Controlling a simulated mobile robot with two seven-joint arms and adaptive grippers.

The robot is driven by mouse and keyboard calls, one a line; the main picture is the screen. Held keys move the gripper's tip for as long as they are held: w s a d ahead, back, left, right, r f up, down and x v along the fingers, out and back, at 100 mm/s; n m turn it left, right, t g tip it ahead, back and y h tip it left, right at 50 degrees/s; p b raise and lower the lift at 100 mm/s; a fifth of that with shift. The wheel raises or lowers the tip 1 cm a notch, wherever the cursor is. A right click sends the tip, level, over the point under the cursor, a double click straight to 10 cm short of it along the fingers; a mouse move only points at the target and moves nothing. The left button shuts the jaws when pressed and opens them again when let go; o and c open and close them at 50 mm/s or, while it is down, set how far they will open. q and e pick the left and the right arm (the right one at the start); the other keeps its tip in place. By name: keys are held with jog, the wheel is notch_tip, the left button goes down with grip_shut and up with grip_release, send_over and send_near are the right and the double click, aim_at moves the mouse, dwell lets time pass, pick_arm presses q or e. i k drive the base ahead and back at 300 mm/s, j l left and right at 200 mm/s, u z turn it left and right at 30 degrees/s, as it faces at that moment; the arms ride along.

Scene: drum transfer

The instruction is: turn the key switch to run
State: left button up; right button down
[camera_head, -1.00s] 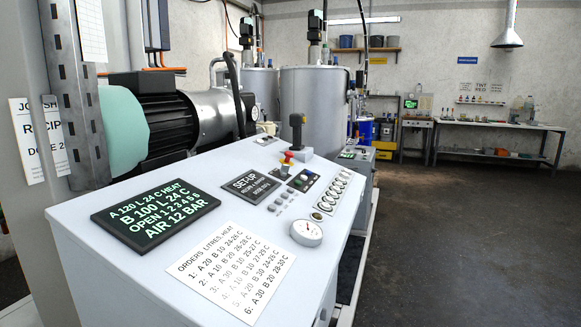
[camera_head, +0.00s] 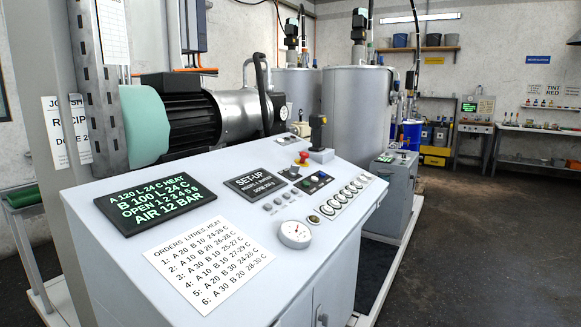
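The grey sloped control console (camera_head: 240,280) fills the middle of the head view. A key switch cannot be picked out for certain among its small controls. A red button (camera_head: 303,159) with a yellow base sits near the back edge, beside a black joystick (camera_head: 317,132). In front of them are a small black plate (camera_head: 290,173) and a black box with green and blue buttons (camera_head: 314,182). Several small grey buttons (camera_head: 277,201) lie left of a row of round white-faced controls (camera_head: 344,197). Neither of my grippers is in view.
A lit display (camera_head: 155,207), an orders sheet (camera_head: 210,262), a set-up plate (camera_head: 256,184) and a round gauge (camera_head: 295,234) are also on the console. A motor (camera_head: 180,120) and a large tank (camera_head: 355,105) stand behind it. Open floor (camera_head: 480,250) lies to the right.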

aim_at(294, 169)
jog(key=l+u, duration=0.4)
jog(key=l, duration=0.55)
jog(key=i+l+u, duration=0.15)
jog(key=l, duration=0.15)
jog(key=l+u, duration=0.15)
jog(key=l, duration=0.15)
jog(key=i+l+u, duration=0.1)
jog(key=l, duration=0.2)
jog(key=i+l+u, duration=0.25)
jog(key=l, duration=0.35)
jog(key=l+u, duration=0.2)
jog(key=l, duration=0.45)
jog(key=i+l+u, duration=0.1)
jog(key=l+u, duration=0.15)
jog(key=l, duration=0.4)
